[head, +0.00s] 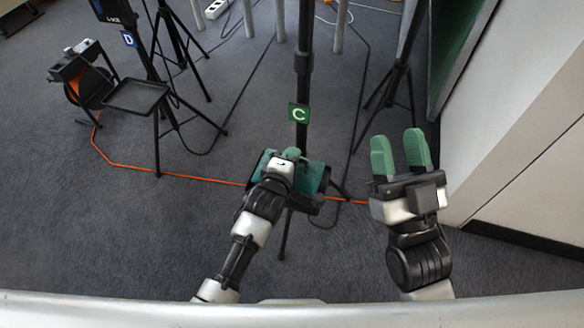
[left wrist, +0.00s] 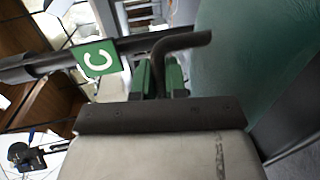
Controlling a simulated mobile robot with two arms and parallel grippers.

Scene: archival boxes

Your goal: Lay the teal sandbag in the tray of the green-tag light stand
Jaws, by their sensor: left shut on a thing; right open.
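The green tag marked C (head: 299,113) is on the dark pole of its light stand (head: 303,62); the tag also shows in the left wrist view (left wrist: 97,60). The teal sandbag (head: 313,178) is at the stand's dark tray (head: 306,205), partly hidden by my left arm. Whether it rests on the tray or hangs just above is unclear. My left gripper (head: 291,155) is shut on the sandbag, seemingly by its dark handle (left wrist: 182,41). The bag's teal side (left wrist: 250,55) fills the right of the wrist view. My right gripper (head: 397,150) is open and empty, right of the stand.
Another stand with a blue D tag (head: 129,39) and an empty tray (head: 135,97) is at the left. An orange cable (head: 190,174) crosses the carpet past the C stand. Tripod legs spread behind. A pale cabinet or wall (head: 520,130) bounds the right.

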